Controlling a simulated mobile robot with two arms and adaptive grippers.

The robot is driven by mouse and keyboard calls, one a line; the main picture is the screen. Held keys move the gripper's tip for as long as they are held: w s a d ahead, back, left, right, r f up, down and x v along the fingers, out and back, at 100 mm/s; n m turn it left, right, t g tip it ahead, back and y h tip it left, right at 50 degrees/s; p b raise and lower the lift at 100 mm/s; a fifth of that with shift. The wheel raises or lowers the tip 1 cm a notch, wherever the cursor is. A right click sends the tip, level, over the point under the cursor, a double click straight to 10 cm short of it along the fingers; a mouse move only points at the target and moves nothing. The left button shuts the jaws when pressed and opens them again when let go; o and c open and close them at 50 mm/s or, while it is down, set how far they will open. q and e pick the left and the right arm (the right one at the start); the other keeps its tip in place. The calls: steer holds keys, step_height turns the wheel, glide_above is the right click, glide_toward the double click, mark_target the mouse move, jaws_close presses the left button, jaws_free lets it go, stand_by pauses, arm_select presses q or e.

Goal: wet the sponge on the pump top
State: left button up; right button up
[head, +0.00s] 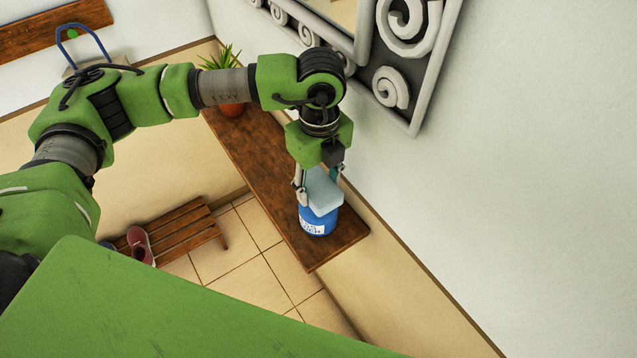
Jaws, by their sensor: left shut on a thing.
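My left gripper (319,184) points down over the right end of a brown wooden shelf. It is shut on a pale blue-grey sponge (323,192), with a finger on each side of it. The sponge is directly over a blue container with a white label (316,222), which stands on the shelf near its end. The sponge hides the container's top, so the pump top is not visible, and I cannot tell whether the two touch. My right gripper is not in view.
The wooden shelf (262,158) runs along the wall, with a potted plant (231,106) at its far end. A framed mirror with grey scrollwork (392,85) hangs above it. A slatted bench (183,232) with a reddish shoe (140,245) stands below. The shelf's middle is clear.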

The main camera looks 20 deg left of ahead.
mark_target(318, 187)
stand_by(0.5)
arm_select(q)
steer(key=shift+r+p, duration=0.5)
steer(key=shift+r, duration=0.35)
steer(key=shift+r+p, duration=1)
steer(key=shift+r, duration=1.65)
steer(key=shift+s+f, duration=0.1)
